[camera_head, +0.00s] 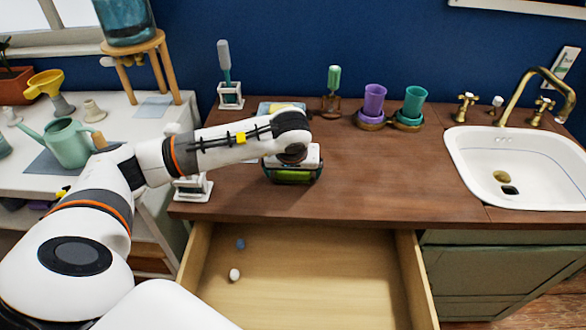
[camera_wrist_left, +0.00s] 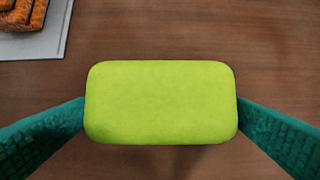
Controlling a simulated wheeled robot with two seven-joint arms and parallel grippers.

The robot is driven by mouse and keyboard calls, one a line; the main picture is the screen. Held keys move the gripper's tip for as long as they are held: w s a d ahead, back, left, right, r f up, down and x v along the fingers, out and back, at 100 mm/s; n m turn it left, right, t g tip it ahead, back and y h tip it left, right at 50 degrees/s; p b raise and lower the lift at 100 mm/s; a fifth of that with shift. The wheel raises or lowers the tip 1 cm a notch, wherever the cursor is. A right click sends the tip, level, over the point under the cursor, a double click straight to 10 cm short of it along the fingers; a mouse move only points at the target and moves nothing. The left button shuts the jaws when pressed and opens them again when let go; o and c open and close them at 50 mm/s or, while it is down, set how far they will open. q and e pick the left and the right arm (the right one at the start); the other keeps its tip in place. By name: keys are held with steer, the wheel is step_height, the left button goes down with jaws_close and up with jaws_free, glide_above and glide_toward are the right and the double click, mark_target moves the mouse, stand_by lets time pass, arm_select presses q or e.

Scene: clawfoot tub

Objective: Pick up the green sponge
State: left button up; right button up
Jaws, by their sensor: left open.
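The green sponge (camera_wrist_left: 161,102) fills the middle of the left wrist view, a bright lime block with rounded corners on the brown wood counter. My left gripper (camera_wrist_left: 161,118) has its teal fingers spread, one at each short end of the sponge, and nothing shows it lifted. In the head view my left gripper (camera_head: 292,169) points down over the counter near its front edge. Only a green strip of the sponge (camera_head: 292,176) shows there beneath the gripper body. My right gripper is not in view.
An open drawer (camera_head: 320,270) with two small items extends below the counter. A tray (camera_wrist_left: 40,42) with an orange-brown item lies beside the sponge. Purple (camera_head: 374,98) and teal (camera_head: 414,101) cups stand behind, and a white sink (camera_head: 520,160) is at right.

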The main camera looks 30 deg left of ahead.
arm_select(q)
steer(key=c, duration=0.9)
